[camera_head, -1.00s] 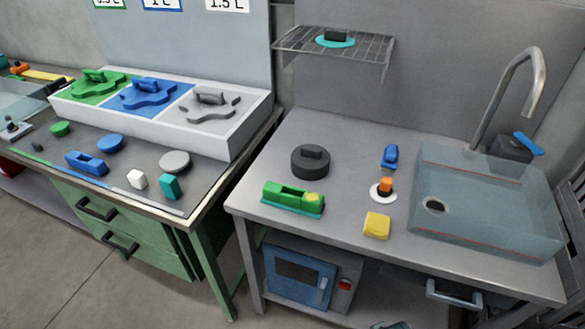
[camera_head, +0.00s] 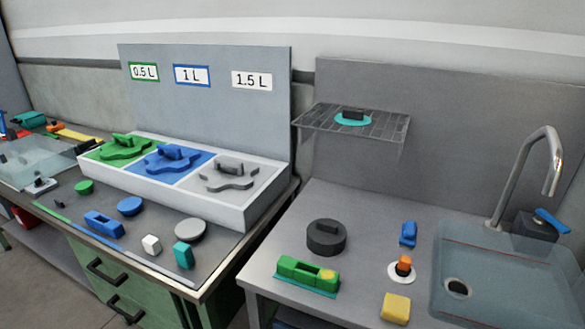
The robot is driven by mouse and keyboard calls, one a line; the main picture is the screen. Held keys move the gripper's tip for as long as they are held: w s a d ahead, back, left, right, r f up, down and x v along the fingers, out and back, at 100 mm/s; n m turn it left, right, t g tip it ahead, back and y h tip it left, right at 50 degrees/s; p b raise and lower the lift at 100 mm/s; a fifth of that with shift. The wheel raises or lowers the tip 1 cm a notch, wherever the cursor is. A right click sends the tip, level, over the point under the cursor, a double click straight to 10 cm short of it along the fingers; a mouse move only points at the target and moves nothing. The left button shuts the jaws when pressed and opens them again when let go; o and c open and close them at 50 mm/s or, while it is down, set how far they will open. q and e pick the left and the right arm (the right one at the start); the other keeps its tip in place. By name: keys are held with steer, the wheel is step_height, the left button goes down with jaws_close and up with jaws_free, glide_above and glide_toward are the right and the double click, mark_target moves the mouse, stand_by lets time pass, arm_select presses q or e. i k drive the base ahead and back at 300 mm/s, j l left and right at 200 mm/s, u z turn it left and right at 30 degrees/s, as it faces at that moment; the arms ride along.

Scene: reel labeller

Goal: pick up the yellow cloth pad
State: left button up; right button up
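The yellow cloth pad (camera_head: 396,307) is a small, thick yellow block lying on the grey worktop (camera_head: 350,290) near its front edge. It lies left of the sink and in front of a white disc with an orange-topped piece. Nothing touches it in view. Neither of my grippers shows in the head view.
The transparent sink (camera_head: 500,290) with its tap (camera_head: 545,160) stands right of the pad. A green holder (camera_head: 308,274), a black round weight (camera_head: 326,238), a blue item (camera_head: 408,233) and an orange-topped piece (camera_head: 403,265) stand nearby. A wire shelf (camera_head: 385,128) hangs above.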

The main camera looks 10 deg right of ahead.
mark_target(396, 309)
steer(key=z, duration=1.1)
